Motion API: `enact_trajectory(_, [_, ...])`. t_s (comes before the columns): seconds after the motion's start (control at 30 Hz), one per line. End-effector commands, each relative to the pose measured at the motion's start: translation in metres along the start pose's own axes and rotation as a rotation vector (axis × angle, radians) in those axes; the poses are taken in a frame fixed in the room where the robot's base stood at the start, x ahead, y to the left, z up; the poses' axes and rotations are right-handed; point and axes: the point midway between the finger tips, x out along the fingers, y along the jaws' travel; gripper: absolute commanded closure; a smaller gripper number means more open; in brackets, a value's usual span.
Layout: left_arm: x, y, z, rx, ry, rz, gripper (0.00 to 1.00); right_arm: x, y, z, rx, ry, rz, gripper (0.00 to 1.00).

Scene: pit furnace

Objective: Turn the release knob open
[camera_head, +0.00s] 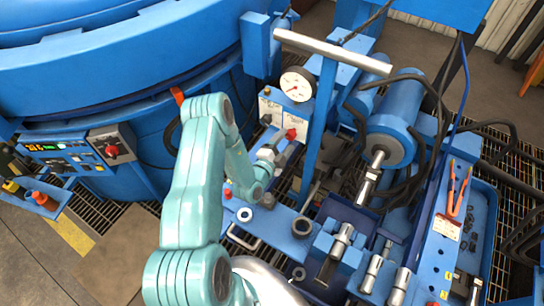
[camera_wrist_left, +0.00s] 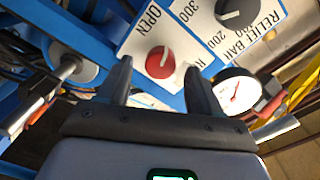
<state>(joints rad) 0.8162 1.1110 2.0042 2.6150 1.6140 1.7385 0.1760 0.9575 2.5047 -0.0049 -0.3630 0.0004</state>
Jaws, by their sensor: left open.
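The red release knob (camera_wrist_left: 160,62) sits on a white panel marked OPEN in the left wrist view. In the head view the red knob (camera_head: 291,134) is on the blue pump unit below the gauge. My left gripper (camera_wrist_left: 157,76) is open and empty, with its fingertips to the left and right of the knob in the picture. I cannot tell whether they touch it. In the head view my left gripper (camera_head: 284,152) is just below the knob, partly hidden by its own wrist. My right gripper is not in view.
A black relief knob (camera_wrist_left: 236,12) is on the neighbouring scale plate. A round pressure gauge (camera_head: 298,84) and a tall blue post with a steel T-bar (camera_head: 330,50) stand close by. The large blue furnace (camera_head: 130,60) fills the left. A blue cylinder (camera_head: 396,115) is at right.

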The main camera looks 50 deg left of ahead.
Motion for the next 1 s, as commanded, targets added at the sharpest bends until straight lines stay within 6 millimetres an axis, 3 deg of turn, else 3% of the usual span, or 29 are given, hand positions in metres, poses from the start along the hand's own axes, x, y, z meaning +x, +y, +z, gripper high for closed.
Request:
enact_trajectory(0.3, [-0.082,0.002,0.003,-0.004,-0.008,0.003,0.35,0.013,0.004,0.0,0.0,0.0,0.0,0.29])
enact_trajectory(0.5, [-0.126,0.001,0.002,-0.004,-0.007,0.0,0.35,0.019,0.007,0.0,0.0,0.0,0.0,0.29])
enact_trajectory(0.7, [-0.148,0.001,0.001,-0.002,-0.004,0.0,0.35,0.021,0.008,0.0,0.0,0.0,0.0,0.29])
enact_trajectory(1.0, [-0.151,0.0,0.0,0.0,-0.001,-0.001,0.35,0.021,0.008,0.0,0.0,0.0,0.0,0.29])
